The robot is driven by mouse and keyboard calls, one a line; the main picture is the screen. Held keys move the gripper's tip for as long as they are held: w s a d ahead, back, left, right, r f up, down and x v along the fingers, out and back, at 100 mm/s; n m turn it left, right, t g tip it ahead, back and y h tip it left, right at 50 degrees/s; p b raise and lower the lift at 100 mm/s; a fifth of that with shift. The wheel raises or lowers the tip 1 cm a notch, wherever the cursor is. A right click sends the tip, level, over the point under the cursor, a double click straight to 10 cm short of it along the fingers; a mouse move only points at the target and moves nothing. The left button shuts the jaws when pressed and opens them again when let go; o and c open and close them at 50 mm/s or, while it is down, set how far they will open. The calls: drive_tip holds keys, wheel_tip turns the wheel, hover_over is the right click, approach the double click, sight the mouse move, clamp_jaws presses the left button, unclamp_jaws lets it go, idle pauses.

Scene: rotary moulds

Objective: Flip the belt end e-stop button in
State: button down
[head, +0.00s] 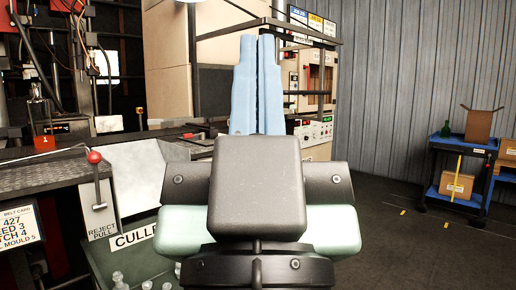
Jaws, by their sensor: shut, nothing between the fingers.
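My gripper (258,40) is in the middle of the head view. Its two long light-blue fingers point up and away from me, side by side and shut, with nothing between them. I cannot make out a belt end e-stop button for certain. A control panel (316,130) with small buttons and red lit digits is behind and to the right of the fingers. My wrist and arm hide much of the middle foreground, including part of the machine front.
A red-knobbed lever (95,158) stands at the left by a "REJECT PULL" label. Below is a green cullet bin (100,262) with glass pieces. A conveyor belt (40,178) runs at left. A blue cart (462,165) carries boxes at right. The right floor is open.

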wheel_tip(320, 180, up, 40)
drive_tip(key=p, duration=3.7)
drive_tip(key=shift+r+p, duration=0.2)
drive_tip(key=shift+p, duration=0.15)
